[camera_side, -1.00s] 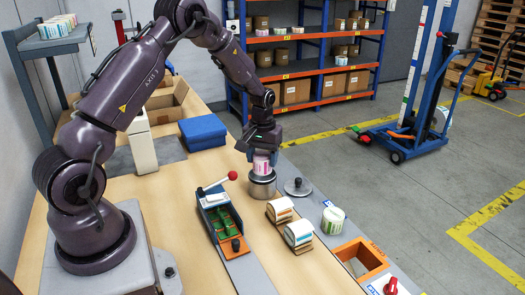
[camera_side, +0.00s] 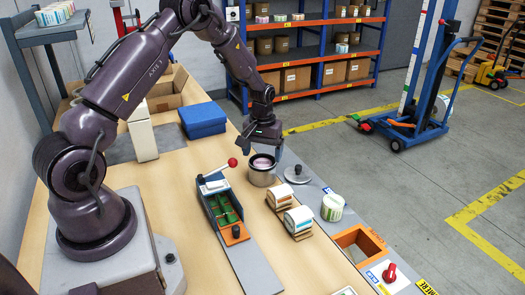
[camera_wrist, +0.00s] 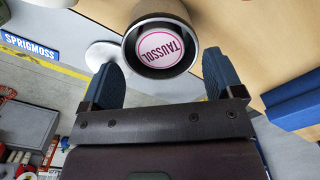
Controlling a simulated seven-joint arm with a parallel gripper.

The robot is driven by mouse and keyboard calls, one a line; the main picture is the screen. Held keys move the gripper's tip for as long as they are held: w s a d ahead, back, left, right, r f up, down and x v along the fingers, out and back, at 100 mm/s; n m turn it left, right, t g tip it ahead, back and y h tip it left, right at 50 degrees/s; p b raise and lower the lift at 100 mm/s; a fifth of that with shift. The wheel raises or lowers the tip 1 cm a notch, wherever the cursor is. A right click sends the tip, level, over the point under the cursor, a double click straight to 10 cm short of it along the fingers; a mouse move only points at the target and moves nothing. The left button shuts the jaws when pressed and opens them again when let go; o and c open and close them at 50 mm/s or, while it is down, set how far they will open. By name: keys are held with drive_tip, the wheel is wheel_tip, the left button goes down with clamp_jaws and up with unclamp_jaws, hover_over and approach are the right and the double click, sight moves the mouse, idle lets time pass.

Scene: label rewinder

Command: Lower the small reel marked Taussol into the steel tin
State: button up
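The steel tin (camera_side: 262,178) stands upright on the bench; its rim also shows at the top of the wrist view (camera_wrist: 140,20). The small reel (camera_side: 262,163), with a white face and pink ring reading TAUSSOL in the wrist view (camera_wrist: 160,48), sits inside the tin. My gripper (camera_side: 264,148) is over the tin. Its two blue fingers stand wide apart with nothing between them in the wrist view (camera_wrist: 162,78). The reel's lower part is hidden by the tin wall.
A round steel lid with a knob (camera_side: 297,175) lies right of the tin. A rewinder with a red-knobbed lever (camera_side: 222,205) is at left. An orange-framed opening (camera_side: 359,242) is at front right.

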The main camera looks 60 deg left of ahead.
wheel_tip(320, 180, up, 13)
idle(0.7)
drive_tip(key=shift+f, duration=0.1)
drive_tip(key=s+d+r+m+t, duration=0.2)
drive_tip(key=s+d+r+m, duration=0.2)
drive_tip(key=s+d+r, duration=0.3)
drive_tip(key=s+d+r+m+t, duration=0.3)
drive_tip(key=s+d+r+m, duration=0.2)
drive_tip(key=s+d, duration=0.8)
wheel_tip(320, 180, up, 3)
drive_tip(key=shift+s+f+t, duration=0.1)
drive_tip(key=shift+s+t, duration=0.2)
drive_tip(key=shift+s, duration=0.15)
